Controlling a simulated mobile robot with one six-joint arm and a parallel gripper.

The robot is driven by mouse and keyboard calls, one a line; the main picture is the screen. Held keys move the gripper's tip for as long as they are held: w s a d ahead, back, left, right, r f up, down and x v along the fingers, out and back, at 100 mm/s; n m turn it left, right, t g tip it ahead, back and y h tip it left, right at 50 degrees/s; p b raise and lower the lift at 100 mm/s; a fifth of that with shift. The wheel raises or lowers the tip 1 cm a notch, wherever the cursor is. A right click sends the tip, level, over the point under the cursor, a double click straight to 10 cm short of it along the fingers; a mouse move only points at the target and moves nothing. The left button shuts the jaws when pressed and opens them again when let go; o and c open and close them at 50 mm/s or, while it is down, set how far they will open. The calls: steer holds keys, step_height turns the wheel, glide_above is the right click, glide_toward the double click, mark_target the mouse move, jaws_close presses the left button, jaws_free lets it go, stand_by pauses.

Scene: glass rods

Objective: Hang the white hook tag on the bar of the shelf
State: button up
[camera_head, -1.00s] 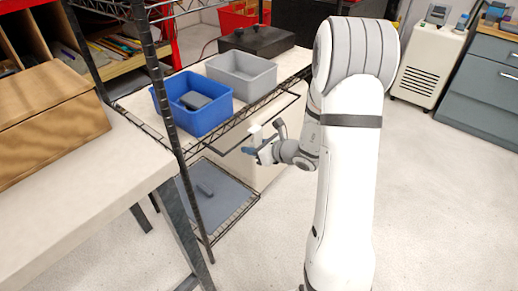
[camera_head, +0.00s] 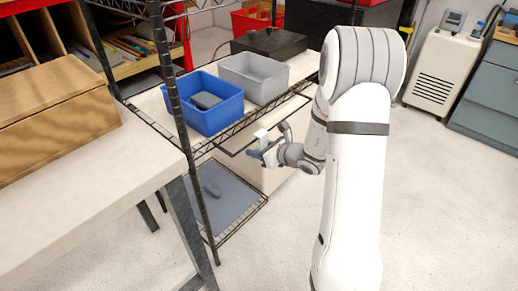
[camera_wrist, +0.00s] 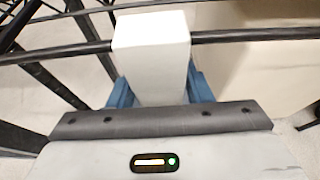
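The white hook tag (camera_wrist: 152,55) stands up between the blue fingers of my gripper (camera_wrist: 155,92) in the wrist view. The fingers appear shut on its lower part. In the head view the tag (camera_head: 262,135) shows as a small white piece above my gripper (camera_head: 264,153), beside the front edge of the shelf. The dark bar (camera_wrist: 250,35) runs across the wrist view and passes behind the upper part of the tag. The bar (camera_head: 232,153) also shows in the head view below the shelf board. The hook's shape is hidden, and I cannot tell whether the tag touches the bar.
A blue bin (camera_head: 207,115) with a dark object in it and a grey bin (camera_head: 254,80) stand on the shelf. A black post (camera_head: 180,120) rises at the shelf's front corner. A grey mat (camera_head: 225,195) lies on the lower level. A table (camera_head: 75,190) is at left.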

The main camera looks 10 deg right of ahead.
steer(key=o, duration=0.3)
steer(key=p+v, duration=0.2)
steer(key=v, duration=0.6)
